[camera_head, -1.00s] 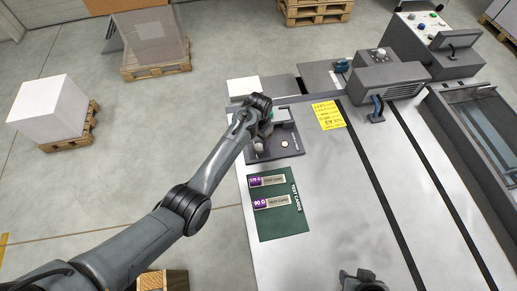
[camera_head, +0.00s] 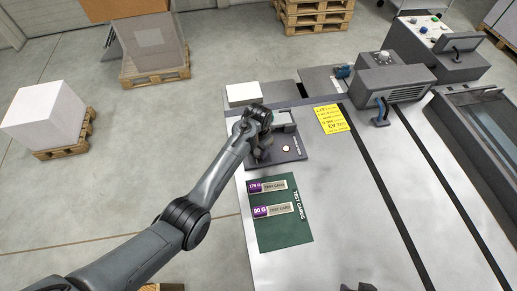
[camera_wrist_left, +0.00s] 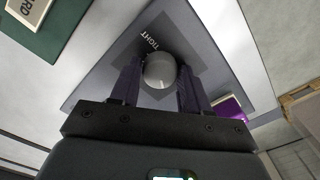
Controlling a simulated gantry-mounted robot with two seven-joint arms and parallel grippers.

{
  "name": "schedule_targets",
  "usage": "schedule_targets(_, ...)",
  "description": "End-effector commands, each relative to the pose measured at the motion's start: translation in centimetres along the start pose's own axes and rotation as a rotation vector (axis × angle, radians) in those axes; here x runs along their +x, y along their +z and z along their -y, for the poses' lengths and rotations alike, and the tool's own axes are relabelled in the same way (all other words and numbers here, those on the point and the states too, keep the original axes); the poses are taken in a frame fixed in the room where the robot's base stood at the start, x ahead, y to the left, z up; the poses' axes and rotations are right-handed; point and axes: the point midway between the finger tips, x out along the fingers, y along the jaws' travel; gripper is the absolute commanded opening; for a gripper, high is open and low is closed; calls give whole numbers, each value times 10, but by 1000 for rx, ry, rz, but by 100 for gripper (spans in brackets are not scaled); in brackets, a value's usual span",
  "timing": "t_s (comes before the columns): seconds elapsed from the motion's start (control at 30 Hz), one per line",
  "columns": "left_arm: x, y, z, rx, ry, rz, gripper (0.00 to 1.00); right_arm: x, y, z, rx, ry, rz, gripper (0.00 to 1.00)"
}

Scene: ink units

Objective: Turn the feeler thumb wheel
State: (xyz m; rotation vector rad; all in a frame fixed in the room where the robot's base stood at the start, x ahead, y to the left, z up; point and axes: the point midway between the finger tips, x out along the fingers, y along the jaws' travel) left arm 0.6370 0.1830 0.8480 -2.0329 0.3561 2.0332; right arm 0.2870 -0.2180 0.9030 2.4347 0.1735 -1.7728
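The feeler thumb wheel (camera_wrist_left: 160,71) is a round grey knob in the left wrist view, beside the word TIGHT on a dark plate (camera_wrist_left: 190,30). My left gripper (camera_wrist_left: 160,76) has one dark finger on each side of the wheel. The fingers look very near it, but I cannot tell whether they press on it. In the head view my left gripper (camera_head: 258,156) is low over the dark feeler plate (camera_head: 293,152), and the wheel is hidden behind it. Only a dark bit of my right gripper (camera_head: 360,287) shows at the bottom edge.
A green mat (camera_head: 283,238) with two purple-labelled test cards lies just in front of the plate. A white block (camera_head: 243,94) is behind it, and a yellow note (camera_head: 330,119) lies to the right. A purple edge (camera_wrist_left: 230,108) shows beside the right finger.

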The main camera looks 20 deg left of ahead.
Motion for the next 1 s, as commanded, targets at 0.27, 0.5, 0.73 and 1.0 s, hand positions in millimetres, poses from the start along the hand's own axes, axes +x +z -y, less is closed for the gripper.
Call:
schedule_targets(0.27, 0, 0, 0, 2, 0, 0, 11, -1, 0, -2, -5, 5, 0, 43)
schedule_targets(0.5, -7, 0, 1, 161, -1, 2, 11, -28, -9, -2, -4, 4, 0, 43)
schedule_targets(0.73, -2, 0, 0, 359, 0, 0, 11, -42, -14, -2, 0, 1, -3, 43)
schedule_targets(1.0, 0, -1, 0, 369, 0, -1, 11, -40, -13, -1, 5, -3, -1, 43)
